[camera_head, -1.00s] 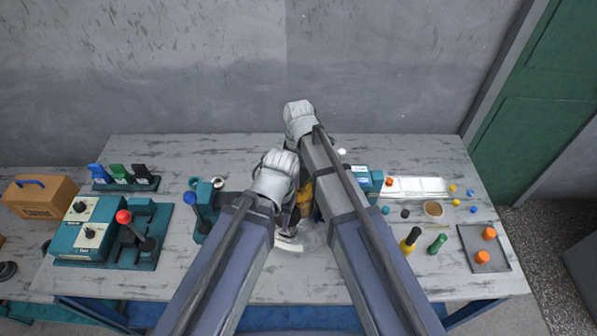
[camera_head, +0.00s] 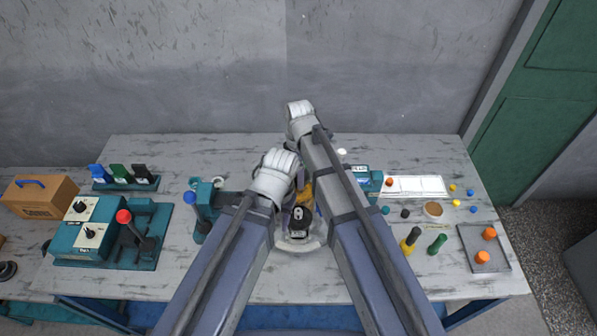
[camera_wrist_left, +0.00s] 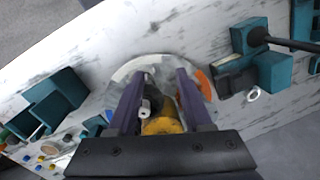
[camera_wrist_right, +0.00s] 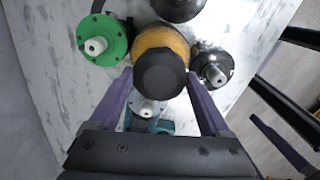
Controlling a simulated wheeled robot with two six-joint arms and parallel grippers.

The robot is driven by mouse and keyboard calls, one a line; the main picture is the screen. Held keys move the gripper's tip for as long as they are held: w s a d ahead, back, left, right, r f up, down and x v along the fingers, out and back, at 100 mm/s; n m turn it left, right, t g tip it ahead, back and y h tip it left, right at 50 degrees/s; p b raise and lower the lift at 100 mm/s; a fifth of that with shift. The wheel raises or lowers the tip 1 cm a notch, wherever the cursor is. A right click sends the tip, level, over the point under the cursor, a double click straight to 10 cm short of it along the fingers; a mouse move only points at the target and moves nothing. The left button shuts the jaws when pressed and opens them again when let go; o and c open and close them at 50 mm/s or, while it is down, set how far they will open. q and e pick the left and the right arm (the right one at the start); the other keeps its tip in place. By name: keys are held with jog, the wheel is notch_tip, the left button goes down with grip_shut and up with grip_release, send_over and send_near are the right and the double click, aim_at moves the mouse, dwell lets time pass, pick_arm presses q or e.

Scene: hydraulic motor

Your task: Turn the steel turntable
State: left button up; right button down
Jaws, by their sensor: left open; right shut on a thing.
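The steel turntable is a pale disc whose front edge (camera_head: 300,246) shows between my arms in the head view; its rim (camera_wrist_left: 128,70) also shows in the left wrist view. The hydraulic motor stands on it, with a yellow body (camera_wrist_right: 152,38), a black round cap (camera_wrist_right: 160,74), a green round part (camera_wrist_right: 102,40) and dark round parts. A dark part with a pale stub (camera_head: 298,222) faces the front. My right gripper (camera_wrist_right: 160,88) is shut on the motor around its capped middle. My left gripper (camera_wrist_left: 160,75) is open, with the yellow body between its fingers. My arms hide much of the motor.
A blue-knobbed teal device (camera_head: 200,215) stands left of my left arm. A teal control box (camera_head: 90,232) with a red-knobbed lever is farther left. Right of my arms are a yellow-and-black tool (camera_head: 410,240), a green one (camera_head: 437,244) and a tray (camera_head: 480,250) with orange parts.

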dwell(0.5)
grip_release()
jog(key=shift+r, duration=0.1)
notch_tip(320, 180, up, 8)
jog(key=p, duration=0.8)
jog(key=shift+f, duration=0.2)
